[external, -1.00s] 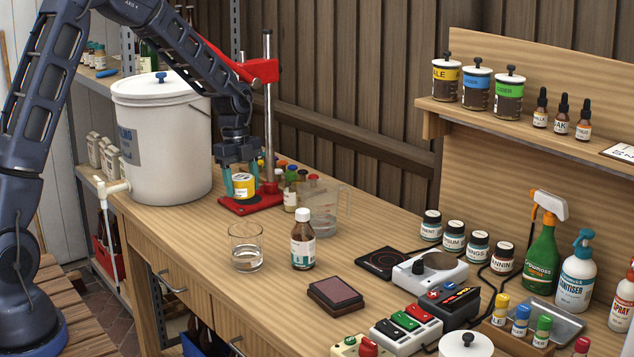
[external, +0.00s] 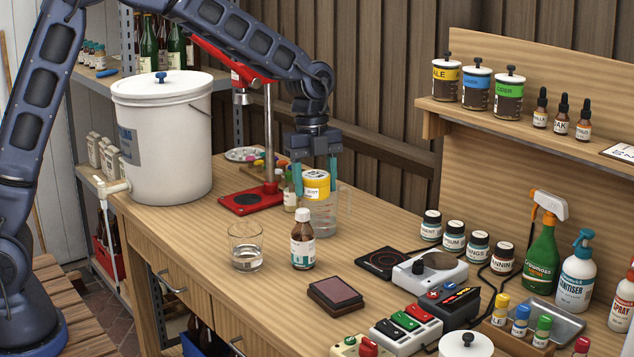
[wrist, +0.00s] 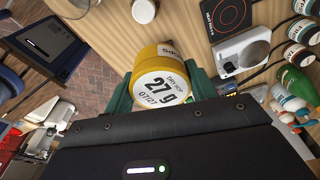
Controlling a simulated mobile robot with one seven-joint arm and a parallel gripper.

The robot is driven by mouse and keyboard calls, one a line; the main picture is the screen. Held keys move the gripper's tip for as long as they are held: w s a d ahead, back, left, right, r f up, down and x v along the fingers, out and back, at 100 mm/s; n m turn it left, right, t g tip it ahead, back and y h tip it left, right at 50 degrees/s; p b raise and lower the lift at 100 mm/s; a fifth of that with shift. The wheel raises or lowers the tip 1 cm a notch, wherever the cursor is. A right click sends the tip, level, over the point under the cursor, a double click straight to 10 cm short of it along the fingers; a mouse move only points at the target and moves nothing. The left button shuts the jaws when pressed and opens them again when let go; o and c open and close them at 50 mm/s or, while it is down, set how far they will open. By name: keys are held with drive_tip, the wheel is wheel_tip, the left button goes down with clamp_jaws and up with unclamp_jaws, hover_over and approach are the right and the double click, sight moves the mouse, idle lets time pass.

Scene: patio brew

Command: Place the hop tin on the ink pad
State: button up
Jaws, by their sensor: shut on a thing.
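The hop tin is a small yellow-topped tin (external: 316,182) with a white label. My gripper (external: 315,190) is shut on it, a teal finger on each side, and holds it raised above the bench in front of a clear measuring jug. In the wrist view the tin (wrist: 165,82) sits between the fingers, its white face reading "27 g" and "DRY HOP" towards the camera. The ink pad (external: 336,293) is a dark flat square with a dull reddish top, lying on the bench nearer the camera than the tin. Its top is bare. I cannot make it out in the wrist view.
A brown bottle (external: 303,240) and a glass (external: 245,248) stand between my gripper and the bench's front edge. The jug (external: 322,216) is below the tin. A black hot plate (external: 383,263), a white scale (external: 430,270) and switch boxes (external: 406,328) lie right of the pad.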

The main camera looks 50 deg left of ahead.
wheel_tip(320, 180, up, 4)
drive_tip(key=m, duration=0.1)
hover_over(336, 290)
wheel_tip(336, 290, down, 20)
drive_tip(key=shift+a+f, duration=0.1)
drive_tip(key=shift+a, duration=0.05)
idle(0.4)
drive_tip(key=o, duration=1)
drive_tip(key=shift+f, duration=0.1)
